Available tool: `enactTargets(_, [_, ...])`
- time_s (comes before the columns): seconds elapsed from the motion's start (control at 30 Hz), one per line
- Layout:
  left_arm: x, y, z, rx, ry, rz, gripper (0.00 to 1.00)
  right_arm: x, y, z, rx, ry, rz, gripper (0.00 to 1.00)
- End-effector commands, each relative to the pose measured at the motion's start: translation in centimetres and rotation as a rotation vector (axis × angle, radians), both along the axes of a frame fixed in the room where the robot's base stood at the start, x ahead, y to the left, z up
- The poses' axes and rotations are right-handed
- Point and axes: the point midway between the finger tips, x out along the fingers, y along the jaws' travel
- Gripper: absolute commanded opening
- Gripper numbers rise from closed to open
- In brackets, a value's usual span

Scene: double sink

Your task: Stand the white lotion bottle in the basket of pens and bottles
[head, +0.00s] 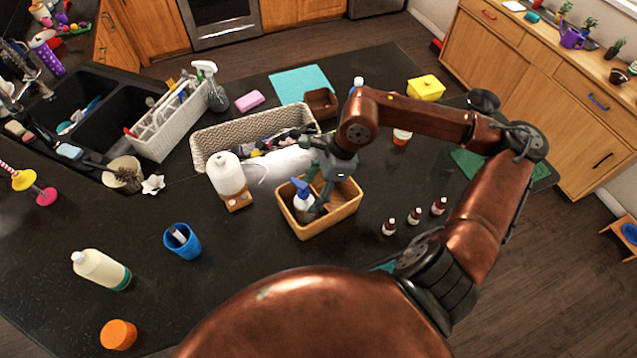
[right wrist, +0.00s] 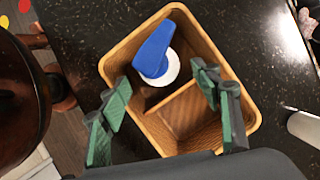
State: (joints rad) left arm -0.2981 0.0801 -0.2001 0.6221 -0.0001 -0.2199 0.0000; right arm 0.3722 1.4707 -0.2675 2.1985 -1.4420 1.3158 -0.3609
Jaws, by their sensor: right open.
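A white bottle with a blue pump head (head: 303,195) stands in the back left part of a tan wooden basket (head: 320,228). The right wrist view shows its blue pump (right wrist: 153,50) and white collar from above, inside the divided basket (right wrist: 250,112). The basket's other compartment looks empty; no pens show in it. My right gripper (head: 318,190) is over the basket, close to the pump. Its two green-padded fingers are spread on either side in the right wrist view (right wrist: 163,95), gripping nothing. The bottle's lower body is hidden. My left gripper is not in view.
A white bottle (head: 226,174) on a wooden stand and a long woven basket (head: 207,138) are behind and left. Small brown bottles (head: 414,216) stand right.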

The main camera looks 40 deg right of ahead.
Motion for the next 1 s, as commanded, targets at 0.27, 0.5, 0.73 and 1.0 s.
enactTargets(0.27, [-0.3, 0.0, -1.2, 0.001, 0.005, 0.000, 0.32, -0.7, -1.6, 4.0, -0.002, 0.001, -0.002, 0.58])
enactTargets(0.5, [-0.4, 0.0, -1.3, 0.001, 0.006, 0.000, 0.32, -0.9, -1.9, 5.0, 0.000, 0.001, 0.000, 0.58])
enactTargets(0.73, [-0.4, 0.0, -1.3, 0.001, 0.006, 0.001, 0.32, -0.9, -1.9, 5.0, 0.000, 0.001, 0.000, 0.58])
enactTargets(1.0, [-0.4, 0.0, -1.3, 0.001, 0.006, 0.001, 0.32, -0.9, -1.8, 5.0, 0.000, 0.001, 0.000, 0.58])
